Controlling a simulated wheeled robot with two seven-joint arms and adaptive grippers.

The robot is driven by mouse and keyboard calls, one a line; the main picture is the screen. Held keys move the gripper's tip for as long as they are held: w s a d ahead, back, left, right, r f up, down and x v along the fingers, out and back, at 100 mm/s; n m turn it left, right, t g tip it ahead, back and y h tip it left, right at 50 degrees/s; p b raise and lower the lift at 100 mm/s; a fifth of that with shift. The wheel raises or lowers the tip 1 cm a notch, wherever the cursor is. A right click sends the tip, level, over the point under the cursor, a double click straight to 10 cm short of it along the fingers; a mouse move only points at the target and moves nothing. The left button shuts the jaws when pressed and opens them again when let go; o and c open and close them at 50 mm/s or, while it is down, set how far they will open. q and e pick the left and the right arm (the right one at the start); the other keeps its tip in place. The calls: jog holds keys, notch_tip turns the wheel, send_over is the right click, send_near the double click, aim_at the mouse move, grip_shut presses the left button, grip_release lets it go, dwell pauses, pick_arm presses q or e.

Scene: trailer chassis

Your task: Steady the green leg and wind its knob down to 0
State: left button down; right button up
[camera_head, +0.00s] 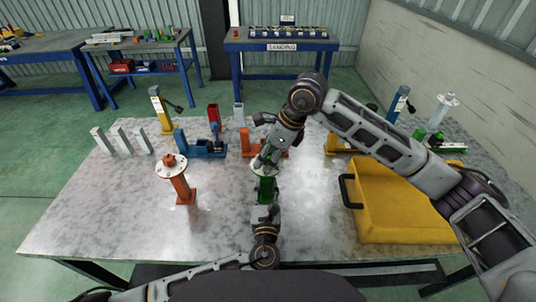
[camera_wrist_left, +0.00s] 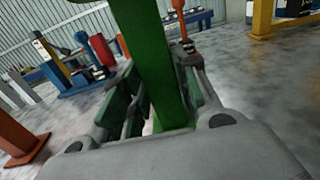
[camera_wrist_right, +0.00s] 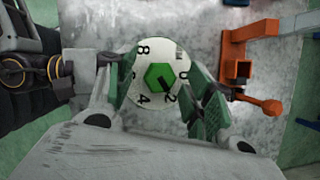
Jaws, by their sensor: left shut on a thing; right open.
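The green leg (camera_head: 267,188) stands upright near the middle of the table, topped by a white numbered dial (camera_wrist_right: 150,55) with a green hexagonal knob (camera_wrist_right: 159,77). A black mark on the knob points to the lower right, roughly toward the 2; the exact reading is unclear. My left gripper (camera_head: 266,207) is shut on the leg's post, which also shows in the left wrist view (camera_wrist_left: 155,60). My right gripper (camera_head: 265,162) is above the leg. Its open fingers straddle the knob, one on each side; contact is not visible. In the head view it partly hides the dial.
An orange leg with a dial (camera_head: 181,185) stands to the left. A yellow case (camera_head: 395,205) lies at the right. Blue (camera_head: 205,149), orange (camera_head: 270,146) and yellow stands are behind the green leg. Several pale blocks (camera_head: 120,140) stand at the back left. The front left tabletop is clear.

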jog(key=c, duration=1)
jog(key=shift+n, duration=0.5)
jog(key=n+g, duration=0.2)
jog(key=n, duration=0.3)
jog(key=shift+w, duration=0.2)
pick_arm(q)
jog(key=shift+f, duration=0.1)
pick_arm(e)
jog(key=n+g, duration=0.1)
jog(key=n, duration=0.2)
jog(key=n+g+h, duration=0.1)
jog(key=n, duration=0.2)
jog(key=shift+w+r, duration=0.1)
jog(key=o, duration=1)
